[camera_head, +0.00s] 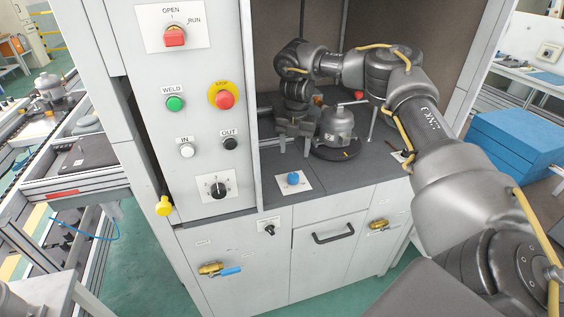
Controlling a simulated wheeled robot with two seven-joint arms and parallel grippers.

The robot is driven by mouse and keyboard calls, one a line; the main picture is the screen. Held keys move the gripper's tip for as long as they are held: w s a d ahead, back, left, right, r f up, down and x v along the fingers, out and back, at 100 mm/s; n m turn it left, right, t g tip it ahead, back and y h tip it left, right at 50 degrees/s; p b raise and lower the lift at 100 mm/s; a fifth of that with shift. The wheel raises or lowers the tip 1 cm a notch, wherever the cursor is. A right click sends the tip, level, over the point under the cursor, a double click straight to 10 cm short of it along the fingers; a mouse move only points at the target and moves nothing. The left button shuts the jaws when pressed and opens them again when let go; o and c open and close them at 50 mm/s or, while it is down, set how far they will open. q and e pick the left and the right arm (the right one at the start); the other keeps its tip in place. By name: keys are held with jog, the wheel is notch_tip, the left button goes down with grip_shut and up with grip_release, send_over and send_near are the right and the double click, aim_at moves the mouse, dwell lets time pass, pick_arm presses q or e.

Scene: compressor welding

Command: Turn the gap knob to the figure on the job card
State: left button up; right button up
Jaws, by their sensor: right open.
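My right arm comes in from the right and reaches into the welding booth. My right gripper (294,143) is open and empty, pointing down above the grey bench, left of the compressor. A blue knob (293,178) on a white plate sits on the bench in front of the gripper, apart from it. A black dial knob (217,190) with marks around it is low on the white control panel. A small black knob (269,229) is on the cabinet front. Their labels are too small to read, so I cannot tell which is the gap knob. No readable job card shows. My left gripper is out of view.
A grey compressor (337,127) stands on a dark round base beside the gripper. The control panel (192,65) left of the opening carries a red switch, several buttons and a red stop button. Yellow valves (210,269) stick out below. Blue boxes (520,145) stand right.

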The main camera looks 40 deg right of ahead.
aim_at(293, 176)
notch_tip(293, 176, down, 10)
jog(key=shift+r+p, duration=0.1)
jog(key=shift+p, duration=0.5)
jog(key=shift+w+f, duration=0.1)
jog(key=shift+f, duration=0.35)
jog(key=c, duration=1)
